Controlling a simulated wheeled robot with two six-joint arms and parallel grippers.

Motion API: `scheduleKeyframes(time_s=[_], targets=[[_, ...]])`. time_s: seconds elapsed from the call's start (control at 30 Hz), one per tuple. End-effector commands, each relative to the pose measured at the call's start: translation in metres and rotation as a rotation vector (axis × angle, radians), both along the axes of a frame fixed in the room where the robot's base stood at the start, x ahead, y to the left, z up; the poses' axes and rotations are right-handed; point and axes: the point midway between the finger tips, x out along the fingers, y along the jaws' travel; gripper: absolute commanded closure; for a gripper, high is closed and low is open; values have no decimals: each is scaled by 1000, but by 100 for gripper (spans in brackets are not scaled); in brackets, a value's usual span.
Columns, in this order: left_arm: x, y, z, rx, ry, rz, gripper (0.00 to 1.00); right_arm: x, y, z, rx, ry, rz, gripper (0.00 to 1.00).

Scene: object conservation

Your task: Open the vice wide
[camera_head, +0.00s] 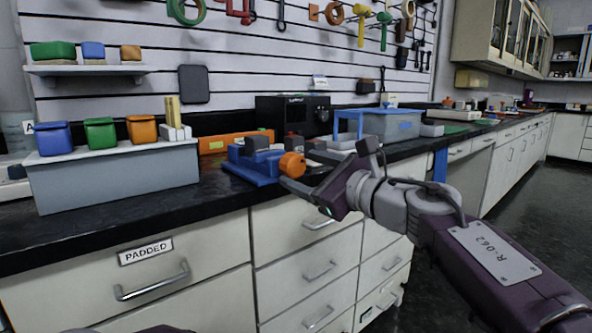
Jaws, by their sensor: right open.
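A blue vice (252,168) with dark grey jaws sits on the black counter, left of centre in the head view. Its round orange handle (292,165) faces right, toward my right gripper. My right gripper (299,171) reaches in from the right and is open. Its fingers are close around or beside the handle; I cannot tell whether they touch it. My left gripper is not in view.
A grey box (110,180) with blue, green and orange bins stands on the left. An orange level (235,141) and a black device (292,116) are behind the vice. A blue-framed grey container (390,126) stands to the right. The counter's front edge runs below the vice.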

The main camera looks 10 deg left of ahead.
Motion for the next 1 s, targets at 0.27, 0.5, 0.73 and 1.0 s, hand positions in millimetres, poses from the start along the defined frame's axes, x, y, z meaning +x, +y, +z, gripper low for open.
scheduleKeyframes(time_s=[0.27, 0.5, 0.73, 1.0], targets=[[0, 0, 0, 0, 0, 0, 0, -32, -42, 0, -2, 0, -2, 34], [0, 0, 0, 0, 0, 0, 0, -36, -46, -1, -2, 0, 0, 34], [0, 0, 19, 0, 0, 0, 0, -30, -54, 17, -2, 3, -20, 34], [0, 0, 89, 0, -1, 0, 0, 37, -140, -41, 434, 567, -357, 34]])
